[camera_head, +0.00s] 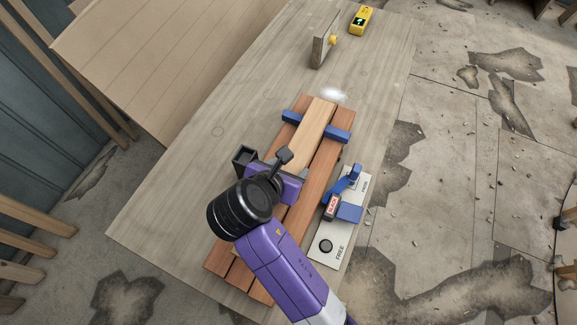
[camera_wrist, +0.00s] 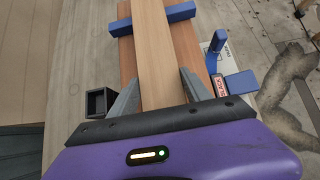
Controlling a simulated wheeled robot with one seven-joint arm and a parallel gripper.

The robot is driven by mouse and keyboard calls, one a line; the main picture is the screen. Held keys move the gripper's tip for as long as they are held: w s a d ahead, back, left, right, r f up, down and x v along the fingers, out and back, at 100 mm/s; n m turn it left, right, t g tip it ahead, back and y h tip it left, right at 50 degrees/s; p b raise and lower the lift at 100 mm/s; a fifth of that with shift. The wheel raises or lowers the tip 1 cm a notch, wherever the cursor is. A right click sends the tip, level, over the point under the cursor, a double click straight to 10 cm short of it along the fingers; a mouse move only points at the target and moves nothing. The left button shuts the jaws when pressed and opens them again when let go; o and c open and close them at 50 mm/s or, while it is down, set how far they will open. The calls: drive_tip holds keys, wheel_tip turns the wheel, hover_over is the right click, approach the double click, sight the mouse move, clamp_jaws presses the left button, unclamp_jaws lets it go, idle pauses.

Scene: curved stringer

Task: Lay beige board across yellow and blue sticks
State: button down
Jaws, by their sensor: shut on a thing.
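The beige board (camera_head: 312,125) is a long, light plank; in the wrist view (camera_wrist: 155,45) it runs away from my gripper. My gripper (camera_wrist: 158,95) is shut on the beige board, with one grey finger along each side. In the head view, my gripper (camera_head: 285,168) and arm cover its near part. The blue stick (camera_head: 338,134) lies crosswise on the reddish-brown planks (camera_head: 323,185). The beige board passes over the blue stick, which shows on both sides; I cannot tell whether they touch. No yellow stick shows.
A white plate (camera_head: 325,255) with a blue lever and a black knob lies right of the planks. A small black open box (camera_head: 243,156) stands left of my gripper. An upright board (camera_head: 323,42) and a yellow device (camera_head: 361,19) are at the table's far end. The table's left is clear.

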drive_tip(key=shift+f, duration=0.45)
idle(0.4)
drive_tip(key=shift+c, duration=2)
unclamp_jaws()
drive_tip(key=shift+f, duration=0.1)
drive_tip(key=shift+s, duration=0.1)
